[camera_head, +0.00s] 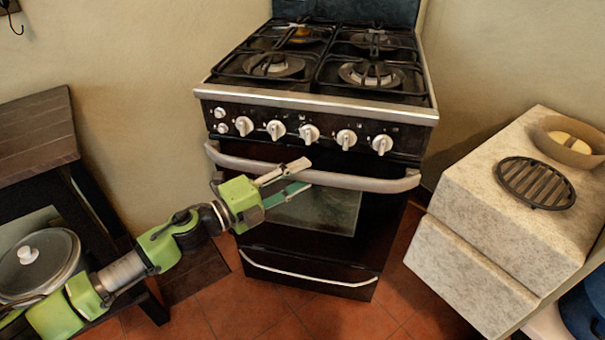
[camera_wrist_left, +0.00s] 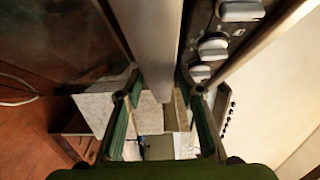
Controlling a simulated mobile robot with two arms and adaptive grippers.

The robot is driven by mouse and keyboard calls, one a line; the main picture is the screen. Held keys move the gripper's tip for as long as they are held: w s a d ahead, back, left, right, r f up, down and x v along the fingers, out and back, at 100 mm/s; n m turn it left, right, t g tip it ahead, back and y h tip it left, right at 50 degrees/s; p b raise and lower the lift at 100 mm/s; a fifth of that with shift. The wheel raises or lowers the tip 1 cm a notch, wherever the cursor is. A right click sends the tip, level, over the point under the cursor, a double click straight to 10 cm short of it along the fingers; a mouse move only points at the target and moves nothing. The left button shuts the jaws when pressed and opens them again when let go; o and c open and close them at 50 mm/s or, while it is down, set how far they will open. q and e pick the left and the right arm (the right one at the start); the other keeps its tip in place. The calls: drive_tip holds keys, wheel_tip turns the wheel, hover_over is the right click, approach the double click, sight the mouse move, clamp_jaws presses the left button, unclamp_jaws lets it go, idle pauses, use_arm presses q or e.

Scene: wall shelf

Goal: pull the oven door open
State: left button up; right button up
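The oven door (camera_head: 318,211) is dark with a glass window and looks shut on the front of the black stove. Its handle (camera_head: 365,183) is a silver bar across the top of the door. My left gripper (camera_head: 303,174) is at the middle of the handle, one finger above the bar and one below. In the left wrist view, the handle (camera_wrist_left: 152,40) runs between the spread fingertips (camera_wrist_left: 158,80). The fingers look open; whether either touches the bar, I cannot tell. My right gripper is in neither view.
Knobs (camera_head: 309,133) line the stove front above the handle. A lower drawer has its own silver handle (camera_head: 310,276). A stone-topped cabinet (camera_head: 490,215) stands at right, a dark table (camera_head: 38,135) with a pot (camera_head: 40,262) at left. Tiled floor (camera_head: 345,318) is clear in front.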

use_arm(q)
drive_tip(key=shift+w+d, duration=0.3)
drive_tip(key=shift+d, duration=0.1)
drive_tip(key=shift+w+d, duration=0.15)
drive_tip(key=shift+d, duration=0.05)
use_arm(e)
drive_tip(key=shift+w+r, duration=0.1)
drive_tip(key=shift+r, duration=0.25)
use_arm(q)
clamp_jaws()
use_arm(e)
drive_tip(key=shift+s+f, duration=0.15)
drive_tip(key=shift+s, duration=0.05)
use_arm(q)
drive_tip(key=shift+f, duration=0.1)
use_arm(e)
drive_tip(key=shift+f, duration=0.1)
